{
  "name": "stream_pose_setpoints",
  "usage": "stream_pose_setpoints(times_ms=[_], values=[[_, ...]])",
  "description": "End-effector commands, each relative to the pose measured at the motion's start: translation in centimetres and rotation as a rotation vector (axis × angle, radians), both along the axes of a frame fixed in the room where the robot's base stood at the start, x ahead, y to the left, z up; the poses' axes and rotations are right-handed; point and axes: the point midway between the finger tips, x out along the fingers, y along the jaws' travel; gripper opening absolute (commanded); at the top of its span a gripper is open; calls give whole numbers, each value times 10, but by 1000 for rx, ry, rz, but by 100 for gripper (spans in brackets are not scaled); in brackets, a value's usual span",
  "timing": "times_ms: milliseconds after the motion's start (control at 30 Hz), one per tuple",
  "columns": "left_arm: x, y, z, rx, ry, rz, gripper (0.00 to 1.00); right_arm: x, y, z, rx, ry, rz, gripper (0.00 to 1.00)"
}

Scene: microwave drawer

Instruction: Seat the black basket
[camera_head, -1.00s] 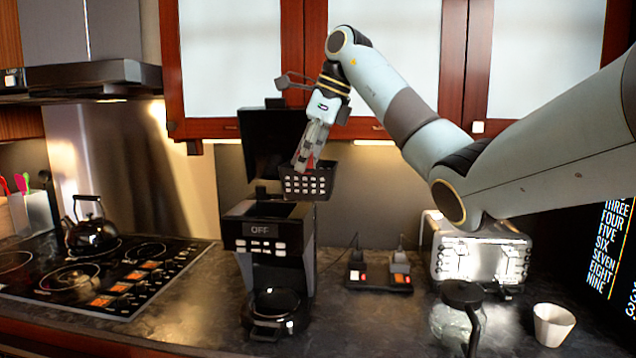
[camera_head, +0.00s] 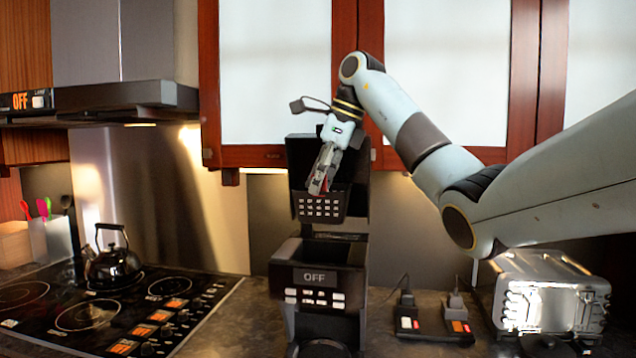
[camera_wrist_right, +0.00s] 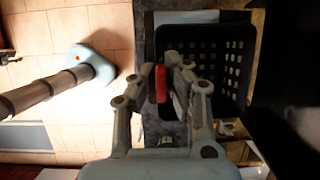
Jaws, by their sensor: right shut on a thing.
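The black basket (camera_head: 321,206) with its grid of holes hangs in the air above the open top of the coffee machine (camera_head: 318,277). My right gripper (camera_head: 318,186) is shut on the basket, at a red part between the fingers. In the right wrist view the fingers (camera_wrist_right: 161,85) close on that red part, and the basket (camera_wrist_right: 228,65) extends behind and to the right of them. In the head view a gap shows between the basket's underside and the machine's top. The machine's dark lid (camera_head: 356,180) stands raised behind the basket. My left gripper is not in view.
A power strip with plugs (camera_head: 434,324) and a silver toaster (camera_head: 550,295) stand right of the machine. The stove (camera_head: 110,310) with a black kettle (camera_head: 113,263) is at left. Cabinets (camera_head: 265,75) hang close behind my arm.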

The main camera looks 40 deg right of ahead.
Motion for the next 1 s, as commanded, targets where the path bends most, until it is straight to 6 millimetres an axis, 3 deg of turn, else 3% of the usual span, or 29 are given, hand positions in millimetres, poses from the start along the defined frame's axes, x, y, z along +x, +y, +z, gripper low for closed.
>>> stream_pose_setpoints(times_ms=[167, 433, 700, 1000], values=[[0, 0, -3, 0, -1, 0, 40, 0, 0, -6, -3, -2, -2, 0], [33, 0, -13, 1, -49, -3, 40, 0, 0, -29, -3, -1, -1, 0], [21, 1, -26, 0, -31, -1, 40, 0, 0, -54, -2, -2, -1, 0], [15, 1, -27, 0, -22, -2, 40, 0, 0, -58, -2, -3, -1, 0]])
